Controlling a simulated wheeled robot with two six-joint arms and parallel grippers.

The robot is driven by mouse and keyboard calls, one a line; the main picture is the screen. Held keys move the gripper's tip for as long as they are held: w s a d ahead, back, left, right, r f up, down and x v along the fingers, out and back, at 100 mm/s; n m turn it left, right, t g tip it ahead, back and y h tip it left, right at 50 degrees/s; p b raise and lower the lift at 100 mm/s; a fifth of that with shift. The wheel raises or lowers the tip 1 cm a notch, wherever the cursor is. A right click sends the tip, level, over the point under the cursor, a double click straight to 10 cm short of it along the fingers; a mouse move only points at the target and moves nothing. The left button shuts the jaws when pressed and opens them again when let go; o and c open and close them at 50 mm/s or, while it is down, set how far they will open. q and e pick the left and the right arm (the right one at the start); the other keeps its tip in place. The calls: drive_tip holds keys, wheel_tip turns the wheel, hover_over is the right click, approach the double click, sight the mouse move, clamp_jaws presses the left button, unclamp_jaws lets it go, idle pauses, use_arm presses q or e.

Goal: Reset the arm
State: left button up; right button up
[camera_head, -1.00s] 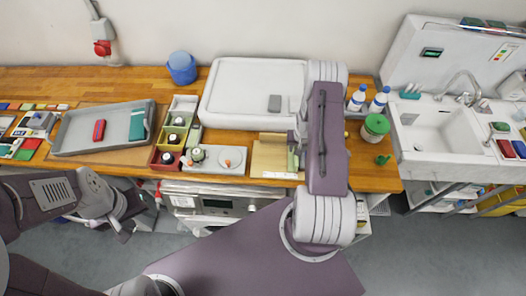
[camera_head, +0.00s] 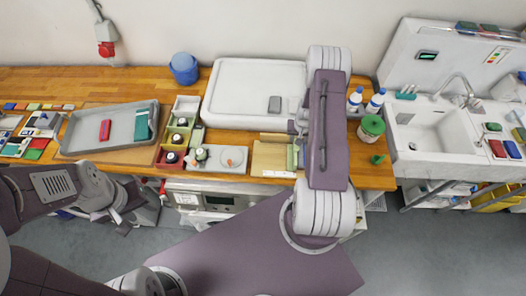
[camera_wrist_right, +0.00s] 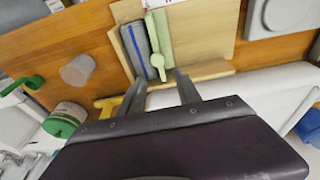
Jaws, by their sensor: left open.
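My right arm (camera_head: 328,130) reaches over the bench, and its gripper is mostly hidden under it in the head view. In the right wrist view my right gripper (camera_wrist_right: 160,88) has its two fingers spread apart.
A grey tray (camera_head: 75,147) with a red and a teal item, small coloured bins (camera_head: 165,157), and a white raised tray (camera_head: 240,88) stand on the bench. A green-lidded jar (camera_head: 371,127) and two bottles stand right of my right arm. A sink (camera_head: 435,135) is farther right.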

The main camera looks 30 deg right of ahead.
drive_tip(key=shift+f, duration=0.1)
idle(0.3)
drive_tip(key=w+a+f+n+t+b, duration=0.15)
drive_tip(key=w+a+b, duration=0.25)
drive_tip(key=w+b, duration=0.6)
drive_tip(key=a+r+n+t+b, duration=0.2)
drive_tip(key=a+n+b, duration=0.1)
drive_tip(key=a+b, duration=0.7)
drive_tip(key=s+a+f+n+y+b, duration=0.1)
drive_tip(key=s+a+f+n+b, duration=0.1)
drive_tip(key=s+a+b, duration=0.5)
drive_tip(key=s+a+f+g, duration=0.1)
drive_tip(key=s+g, duration=0.3)
drive_tip(key=s, duration=1)
drive_tip(key=shift+s+a+f+p, duration=0.2)
drive_tip(key=shift+a+f+p, duration=0.1)
drive_tip(key=shift+f+p, duration=0.15)
